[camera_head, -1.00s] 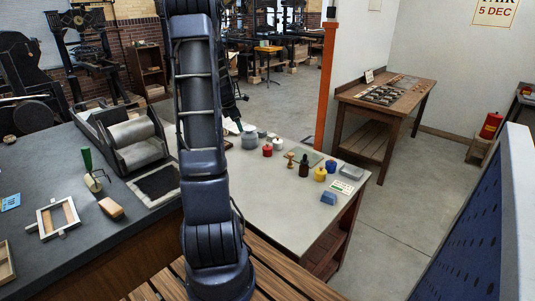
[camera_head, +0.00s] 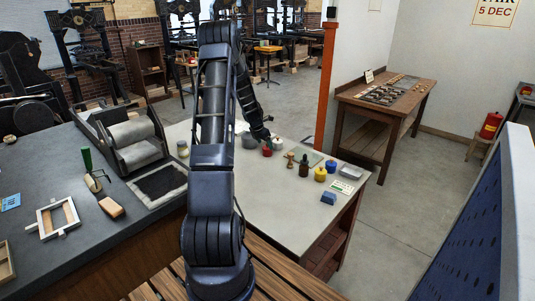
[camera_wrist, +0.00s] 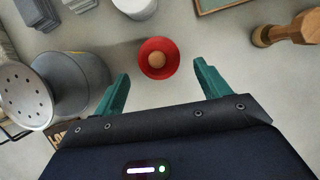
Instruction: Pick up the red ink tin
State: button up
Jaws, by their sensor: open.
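The red ink tin (camera_wrist: 151,47) is a small round red tin with a tan knob on its lid. In the wrist view it stands on the pale bench top, just beyond and between my fingertips. My gripper (camera_wrist: 160,78) is open and empty, with its two green fingers spread on either side. In the head view the tin (camera_head: 267,150) shows at the end of my arm, partly hidden by it; my fingers are not clear there.
A grey metal can with a perforated disc (camera_wrist: 62,85) stands close left of my gripper. A wooden-handled stamp (camera_wrist: 287,31) lies to the right, and a white pot (camera_wrist: 136,7) stands beyond. Yellow tin (camera_head: 320,173) and dark bottle (camera_head: 304,165) stand farther right on the bench.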

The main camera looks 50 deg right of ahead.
aim_at(267, 148)
jog(key=shift+x, duration=2.95)
jog(key=shift+d, duration=0.15)
jog(key=c, duration=1.2)
jog(key=shift+r, duration=0.15)
